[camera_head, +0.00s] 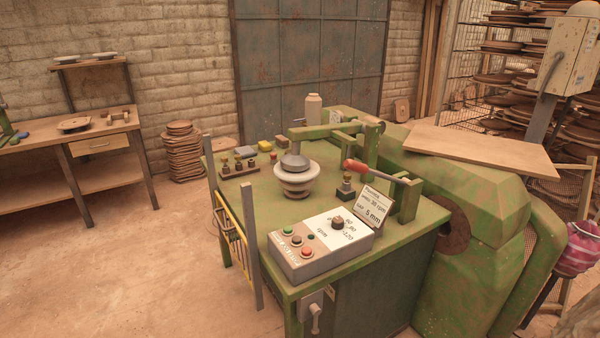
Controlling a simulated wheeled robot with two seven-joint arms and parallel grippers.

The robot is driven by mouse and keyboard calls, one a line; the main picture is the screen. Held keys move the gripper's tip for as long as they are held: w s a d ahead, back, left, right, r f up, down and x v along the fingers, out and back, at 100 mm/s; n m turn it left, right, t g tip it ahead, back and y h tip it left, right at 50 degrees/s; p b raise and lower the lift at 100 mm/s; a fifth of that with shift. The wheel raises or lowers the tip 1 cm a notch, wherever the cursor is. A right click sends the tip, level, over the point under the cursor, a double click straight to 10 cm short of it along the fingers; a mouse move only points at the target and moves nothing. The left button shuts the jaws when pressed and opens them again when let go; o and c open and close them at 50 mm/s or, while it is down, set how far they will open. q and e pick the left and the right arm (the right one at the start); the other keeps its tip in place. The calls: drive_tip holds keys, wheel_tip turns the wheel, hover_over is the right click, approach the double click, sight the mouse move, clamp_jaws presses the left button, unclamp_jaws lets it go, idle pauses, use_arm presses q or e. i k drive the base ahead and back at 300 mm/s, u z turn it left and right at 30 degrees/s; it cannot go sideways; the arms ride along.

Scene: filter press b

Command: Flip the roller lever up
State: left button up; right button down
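The likely roller lever (385,174) is a grey metal rod with a red grip (355,166), on the right part of the green machine table. It lies nearly level, grip end to the left, and its other end meets a green bracket (408,197). A green arm (325,130) reaches over a pale round mould (296,182) with a grey disc-like head (294,162) at its top. Whether the lever links to this arm cannot be seen. Neither of my grippers is in view.
A control box (320,245) with buttons and a knob stands at the table's front edge, a sign card (374,204) beside it. A yellow guard (232,235) is at the left side. Green machine housing (480,215) and a board (483,150) are at right.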

sight(356, 166)
drive_tip(key=u, duration=0.25)
drive_tip(key=i, duration=1.1)
drive_tip(key=z, duration=0.65)
